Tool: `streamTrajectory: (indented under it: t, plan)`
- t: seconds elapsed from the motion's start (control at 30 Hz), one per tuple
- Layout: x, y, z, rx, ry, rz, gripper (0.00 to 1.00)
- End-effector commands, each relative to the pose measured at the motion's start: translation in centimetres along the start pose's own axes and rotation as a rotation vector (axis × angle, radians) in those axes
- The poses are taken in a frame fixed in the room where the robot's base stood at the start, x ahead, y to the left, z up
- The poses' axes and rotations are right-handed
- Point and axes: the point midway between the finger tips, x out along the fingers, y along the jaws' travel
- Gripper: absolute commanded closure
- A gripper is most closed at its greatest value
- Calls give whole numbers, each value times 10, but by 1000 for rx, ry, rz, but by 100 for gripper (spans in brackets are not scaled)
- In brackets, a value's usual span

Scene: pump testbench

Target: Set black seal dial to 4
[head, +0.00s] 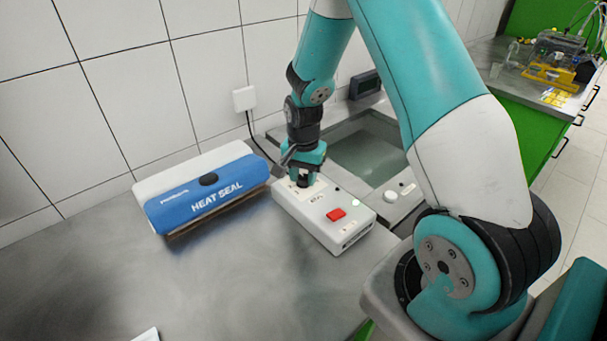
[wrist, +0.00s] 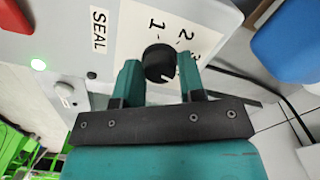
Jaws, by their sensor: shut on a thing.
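The black seal dial (wrist: 159,63) sits on the white control box (head: 325,217), on a pale label with the word SEAL beside it. In the wrist view the numbers 1 and 2 show by the dial, and a further mark is cut off behind the finger. A white pointer line on the dial faces toward the lower right of that picture. My gripper (wrist: 160,82) is shut on the dial, one teal finger on each side. In the head view my gripper (head: 303,183) points down onto the box and mostly hides the dial.
The blue and white heat sealer (head: 208,192) lies left of the box. A red switch (head: 336,214) and a lit green lamp (wrist: 39,64) are on the box. A sunken basin (head: 372,150) is behind right. The steel counter in front is mostly clear.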

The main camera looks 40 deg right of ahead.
Motion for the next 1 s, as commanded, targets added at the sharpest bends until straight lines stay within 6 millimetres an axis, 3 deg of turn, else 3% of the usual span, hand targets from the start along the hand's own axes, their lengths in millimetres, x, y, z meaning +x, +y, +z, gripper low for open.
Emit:
streamTrajectory:
  t: [0.3,0.8,0.83,0.93,1.0]
  plan:
    - [-2,-1,-3,109,8,-4,87]
    - [-2,-1,-3,128,9,-5,87]
    - [-2,-1,-3,128,9,-5,61]
    - [-2,-1,-3,127,8,-4,38]
    - [-1,0,-2,126,6,-3,38]
